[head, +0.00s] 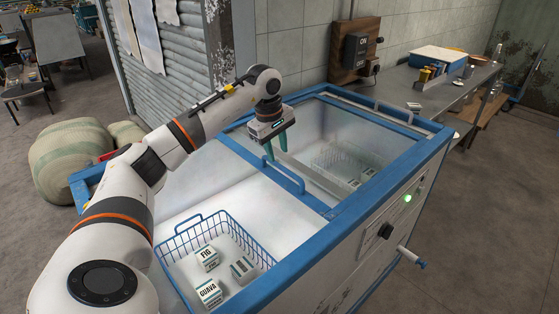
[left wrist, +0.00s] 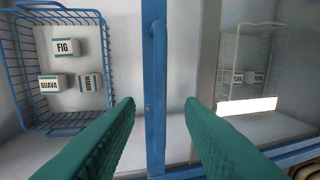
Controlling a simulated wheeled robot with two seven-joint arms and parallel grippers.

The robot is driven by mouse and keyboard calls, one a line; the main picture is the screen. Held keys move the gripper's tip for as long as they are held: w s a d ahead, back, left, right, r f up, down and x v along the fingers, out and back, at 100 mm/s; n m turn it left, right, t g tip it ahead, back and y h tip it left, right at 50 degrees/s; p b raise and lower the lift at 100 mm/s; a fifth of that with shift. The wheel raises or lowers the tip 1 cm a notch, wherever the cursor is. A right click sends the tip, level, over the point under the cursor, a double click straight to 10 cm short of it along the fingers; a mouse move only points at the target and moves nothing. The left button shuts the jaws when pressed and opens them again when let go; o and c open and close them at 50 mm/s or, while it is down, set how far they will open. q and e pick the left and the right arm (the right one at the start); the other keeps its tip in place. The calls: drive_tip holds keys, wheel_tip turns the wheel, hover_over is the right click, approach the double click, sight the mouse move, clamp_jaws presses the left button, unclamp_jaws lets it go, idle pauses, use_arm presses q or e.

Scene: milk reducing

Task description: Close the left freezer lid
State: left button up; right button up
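The chest freezer (head: 345,222) has a blue rim. Its left side is uncovered, showing the white interior. The left freezer lid, a clear pane with a blue edge frame (head: 240,152), appears slid to the right over the right half. Its blue bar handle (head: 283,180) stands on that edge, and shows in the left wrist view (left wrist: 158,80). My left gripper (head: 276,150) has green fingers spread apart and empty, just above the handle. In the left wrist view the handle lies between the fingertips (left wrist: 160,102); I cannot tell whether they touch it. My right gripper is not in view.
A blue wire basket (head: 172,250) with cartons marked FIG (head: 207,258) and GUAVA (head: 209,291) sits in the open left side. Another basket (head: 345,155) shows through glass on the right. Sacks (head: 75,160) lie left.

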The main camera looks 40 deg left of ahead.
sight(281, 166)
use_arm(q)
drive_tip(key=shift+w+d+f, duration=0.1)
drive_tip(key=shift+w+f, duration=0.15)
drive_tip(key=shift+f, duration=0.95)
drive_tip(key=shift+w+f, duration=0.2)
drive_tip(key=shift+f, duration=0.95)
clamp_jaws()
